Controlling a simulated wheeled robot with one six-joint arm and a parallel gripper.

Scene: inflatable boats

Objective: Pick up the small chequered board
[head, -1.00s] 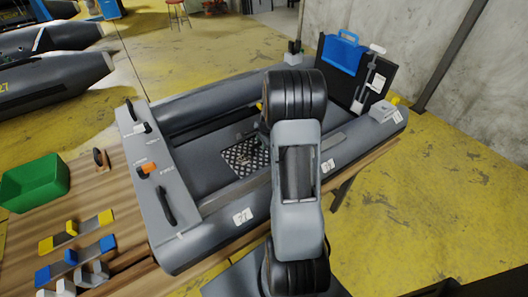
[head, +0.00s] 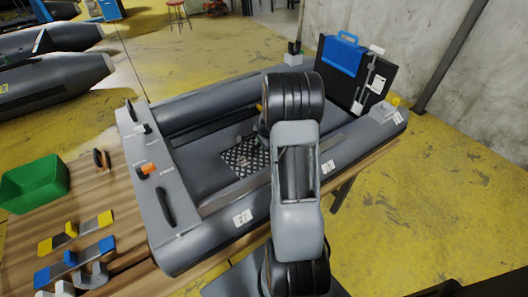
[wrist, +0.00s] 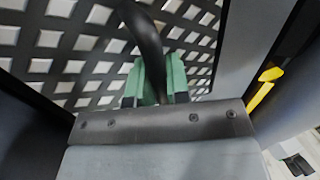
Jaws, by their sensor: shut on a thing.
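The small chequered board (head: 244,158), black with pale squares, lies in the grey inflatable boat (head: 190,242), low on its floor, partly hidden by my arm in the head view. In the wrist view the board (wrist: 60,45) fills the upper left, close beyond my gripper. My gripper (wrist: 158,80) has green fingers, shut on a dark curved handle (wrist: 146,35) that stands in front of the board. Where the handle joins the board is not clear. My gripper is hidden behind my arm in the head view. I cannot tell whether the board is clear of the floor.
The boat's tubes rise around the board. A blue case (head: 341,54) and a black panel (head: 355,85) stand at the boat's far right end. A green bin (head: 35,184) and yellow and blue parts lie on the wooden table (head: 95,205) at left.

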